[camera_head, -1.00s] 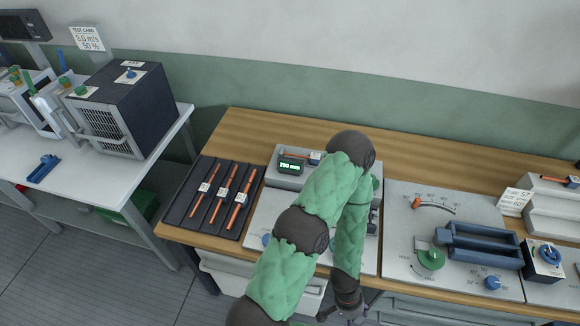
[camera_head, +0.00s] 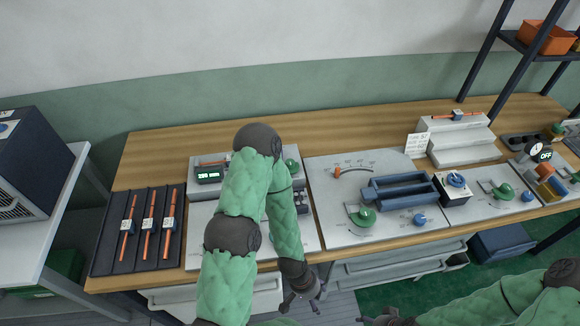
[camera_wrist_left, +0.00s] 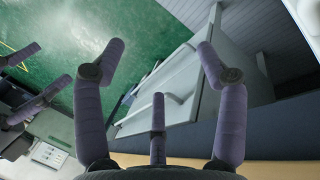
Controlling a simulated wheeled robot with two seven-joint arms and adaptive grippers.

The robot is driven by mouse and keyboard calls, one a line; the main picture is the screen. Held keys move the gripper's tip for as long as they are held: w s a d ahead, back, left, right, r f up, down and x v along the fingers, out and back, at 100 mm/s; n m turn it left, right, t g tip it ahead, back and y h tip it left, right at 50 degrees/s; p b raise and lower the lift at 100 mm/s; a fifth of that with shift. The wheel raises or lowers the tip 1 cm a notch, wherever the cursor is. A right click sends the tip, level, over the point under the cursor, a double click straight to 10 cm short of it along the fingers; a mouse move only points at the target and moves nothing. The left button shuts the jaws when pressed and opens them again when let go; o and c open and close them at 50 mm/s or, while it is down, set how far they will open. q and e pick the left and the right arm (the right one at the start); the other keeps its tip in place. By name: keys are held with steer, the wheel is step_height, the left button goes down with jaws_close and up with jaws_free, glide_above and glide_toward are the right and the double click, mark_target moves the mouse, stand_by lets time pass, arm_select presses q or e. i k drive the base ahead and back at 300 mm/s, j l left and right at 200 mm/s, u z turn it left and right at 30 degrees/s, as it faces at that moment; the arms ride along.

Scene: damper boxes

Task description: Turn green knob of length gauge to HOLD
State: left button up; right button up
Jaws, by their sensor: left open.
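The length gauge (camera_head: 194,238) is a grey panel with a green-lit digital display (camera_head: 209,176), in the head view left of centre. A green knob (camera_head: 291,165) shows at its upper right, just beside my left arm. Its setting is too small to read. My left arm covers much of the panel's middle. My left gripper (camera_head: 306,295) hangs low in front of the bench edge, away from the knob. In the left wrist view it is open and empty (camera_wrist_left: 158,62). My right gripper (camera_head: 384,319) is at the bottom edge; its fingers look apart in the left wrist view (camera_wrist_left: 40,75).
A dark tray (camera_head: 112,262) with several orange rods lies left of the gauge. To the right, a grey panel (camera_head: 325,205) carries a dial, a blue trough (camera_head: 400,190) and another green knob (camera_head: 364,217). Drawers (camera_head: 400,262) sit below the bench. Bare wood shows behind the panels.

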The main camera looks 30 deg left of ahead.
mark_target(292, 167)
steer(key=i+l, duration=0.15)
steer(key=l, duration=0.15)
steer(key=i+l, duration=0.1)
steer(key=l, duration=0.2)
steer(key=u, duration=0.5)
steer(key=l+u, duration=0.15)
steer(key=u, duration=0.35)
steer(key=l+u, duration=0.1)
steer(key=u, duration=0.4)
